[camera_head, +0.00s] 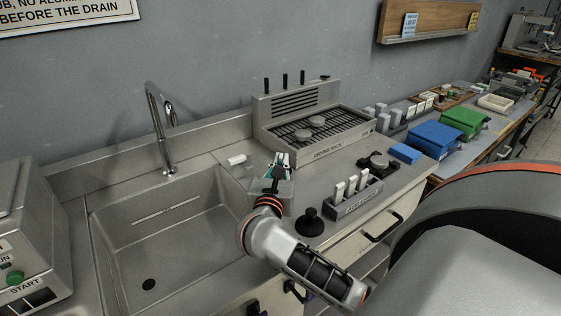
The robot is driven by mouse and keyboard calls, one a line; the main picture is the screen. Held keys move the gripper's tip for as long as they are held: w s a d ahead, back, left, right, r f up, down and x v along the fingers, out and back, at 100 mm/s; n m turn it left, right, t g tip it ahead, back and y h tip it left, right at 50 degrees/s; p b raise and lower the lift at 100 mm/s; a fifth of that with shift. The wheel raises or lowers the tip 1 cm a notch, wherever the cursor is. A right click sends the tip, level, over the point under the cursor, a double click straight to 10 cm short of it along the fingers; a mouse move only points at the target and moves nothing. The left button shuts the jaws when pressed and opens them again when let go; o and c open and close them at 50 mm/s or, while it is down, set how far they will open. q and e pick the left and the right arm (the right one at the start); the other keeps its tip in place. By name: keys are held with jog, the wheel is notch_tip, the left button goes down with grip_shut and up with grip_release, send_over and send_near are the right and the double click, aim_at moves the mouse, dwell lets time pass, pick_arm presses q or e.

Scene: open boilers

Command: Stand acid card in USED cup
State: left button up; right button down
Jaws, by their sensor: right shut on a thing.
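My right gripper (277,172) reaches in over the counter just right of the sink. It is shut on a small pale piece with greenish edges, likely the acid card (285,158), mostly hidden by the fingers. A grey open box-like cup (288,196) stands right below and beside the fingers. Its label is hidden or unreadable, so I cannot tell if it is the USED cup. I cannot tell whether the held piece is inside it or above it. My left gripper is out of view.
The sink (165,230) with its tap (156,120) lies left. A white roll (237,160) lies behind the gripper. A drying rack (315,135) stands at the back. A dark knobbed piece (311,222) and a grey holder with white cards (355,199) stand to the right.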

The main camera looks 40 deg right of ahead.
jog(key=c, duration=2.2)
grip_release()
jog(key=shift+o, duration=0.2)
jog(key=v, duration=1.2)
jog(key=shift+r, duration=0.1)
jog(key=shift+a, duration=0.1)
